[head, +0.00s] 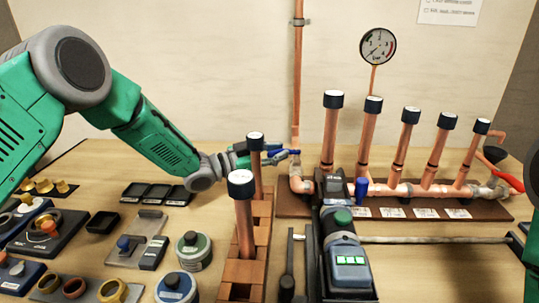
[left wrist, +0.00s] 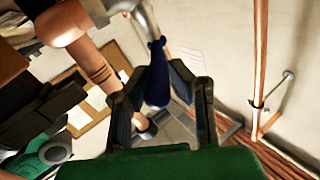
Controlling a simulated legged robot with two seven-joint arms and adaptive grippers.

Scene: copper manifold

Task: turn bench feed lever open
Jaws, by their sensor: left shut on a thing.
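The bench feed lever has a blue handle (head: 284,153), beside the copper riser at the left end of the manifold (head: 405,190). My left gripper (head: 262,157) reaches it from the left, partly hidden behind a capped copper tube. In the left wrist view the blue handle (left wrist: 157,76) lies between the two dark fingers of the left gripper (left wrist: 160,88), which are shut on it. The handle runs up to a grey metal fitting (left wrist: 146,20). My right gripper is not in view; only a bit of green arm shows at the right edge.
Capped copper tubes (head: 243,215) stand in a wooden rack (head: 243,270) just in front of the left gripper. A dark tool with a green display (head: 349,258) stands right of it. A pressure gauge (head: 378,47) and a red lever (head: 508,176) are farther right.

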